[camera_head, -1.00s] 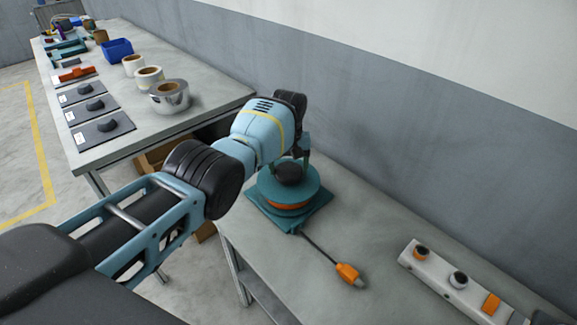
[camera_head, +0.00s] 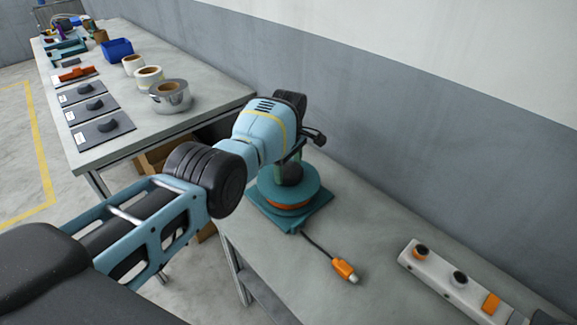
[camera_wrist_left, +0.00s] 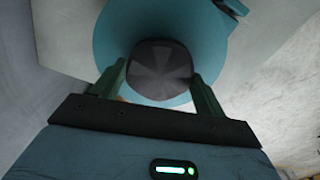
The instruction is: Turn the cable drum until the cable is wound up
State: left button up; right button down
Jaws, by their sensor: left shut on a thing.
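The teal cable drum (camera_head: 308,190) stands on a teal base plate (camera_head: 316,217) on the near bench. Orange cable shows between its flanges. A short dark cable (camera_head: 317,243) runs from it over the bench to an orange plug (camera_head: 344,269). My left gripper (camera_head: 290,172) reaches down over the drum and is shut on its dark knob. In the left wrist view, the fingers of my left gripper (camera_wrist_left: 160,85) stand on both sides of the round knob (camera_wrist_left: 160,68), with the teal flange (camera_wrist_left: 205,30) around it. My right gripper is not in view.
A white strip (camera_head: 440,280) with knobs and an orange switch lies on the bench at the right. A wall (camera_head: 420,140) rises behind the bench. Another bench (camera_head: 200,100) at the left holds tape rolls (camera_head: 170,95), dark pads and a blue bin (camera_head: 117,49).

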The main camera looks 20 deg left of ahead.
pick_arm(q)
jog(key=n, duration=0.3)
jog(key=shift+n, duration=0.4)
jog(key=n, duration=0.5)
jog(key=shift+n, duration=1.8)
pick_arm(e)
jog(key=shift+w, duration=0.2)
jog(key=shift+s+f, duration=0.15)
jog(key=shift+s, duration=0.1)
pick_arm(q)
jog(key=o, duration=1.3)
jog(key=shift+o, duration=0.4)
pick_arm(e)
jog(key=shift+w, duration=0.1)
pick_arm(q)
jog(key=shift+r, duration=0.1)
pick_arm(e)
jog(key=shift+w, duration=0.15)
